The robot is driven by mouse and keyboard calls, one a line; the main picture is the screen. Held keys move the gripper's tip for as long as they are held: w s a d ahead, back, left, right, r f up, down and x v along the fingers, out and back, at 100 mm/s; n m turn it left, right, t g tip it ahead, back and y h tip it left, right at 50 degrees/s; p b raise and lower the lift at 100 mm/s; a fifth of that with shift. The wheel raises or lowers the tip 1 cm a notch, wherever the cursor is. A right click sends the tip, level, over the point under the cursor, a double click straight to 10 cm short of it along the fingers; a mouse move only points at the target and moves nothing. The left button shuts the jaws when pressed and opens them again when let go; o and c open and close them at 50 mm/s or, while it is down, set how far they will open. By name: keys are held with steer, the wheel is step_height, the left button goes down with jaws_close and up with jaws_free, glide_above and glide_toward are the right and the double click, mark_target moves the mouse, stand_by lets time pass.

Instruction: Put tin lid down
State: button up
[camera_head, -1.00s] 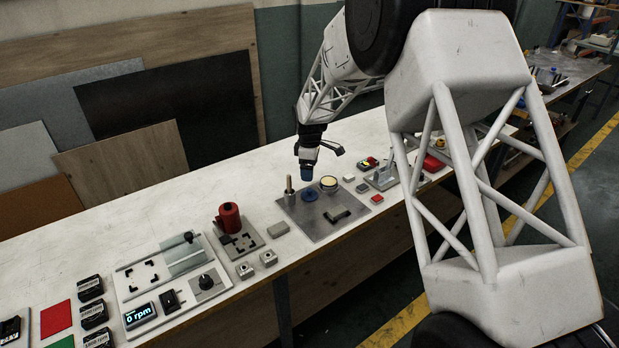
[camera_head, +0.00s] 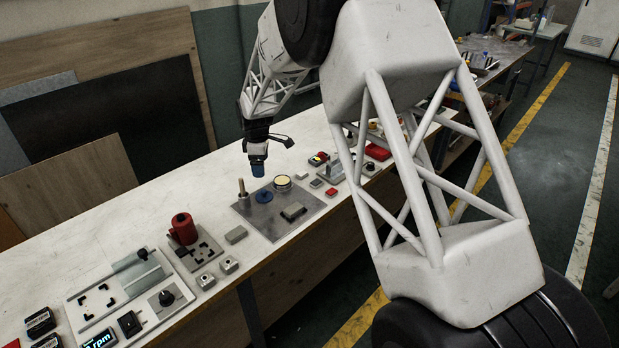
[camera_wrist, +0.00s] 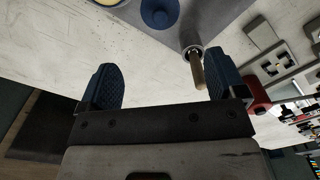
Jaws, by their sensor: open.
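The blue tin lid (camera_head: 264,196), a flat disc with a knob, lies on a grey metal plate (camera_head: 262,221) on the bench. It also shows at the top of the wrist view (camera_wrist: 160,13). Beside it stands a round tin (camera_head: 282,183) with a pale cream top, uncovered; its edge shows in the wrist view (camera_wrist: 108,3). My gripper (camera_head: 257,170) hangs above the plate, near the lid. In the wrist view its two blue fingers (camera_wrist: 163,75) are wide apart with nothing held between them. The lid is apart from the fingers.
An upright post (camera_head: 241,187) stands on the plate left of the lid, and shows close to the right finger in the wrist view (camera_wrist: 197,68). A grey block (camera_head: 293,211) lies toward the plate's front. A red can (camera_head: 183,229) stands to the left. The bench behind is clear.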

steer(key=s+d+r+m+t, duration=0.1)
steer(key=s+d+r+m, duration=0.8)
steer(key=s+d+r, duration=1.2)
steer(key=s+d+m, duration=0.3)
steer(key=s+d, duration=0.1)
steer(key=s, duration=0.6)
steer(key=s+d+m+t, duration=0.1)
steer(key=s+d+m, duration=0.2)
steer(key=s, duration=0.7)
steer(key=s+d+m, duration=0.3)
steer(key=s+d, duration=0.3)
steer(key=s, duration=0.4)
steer(key=shift+s+f+t, duration=0.3)
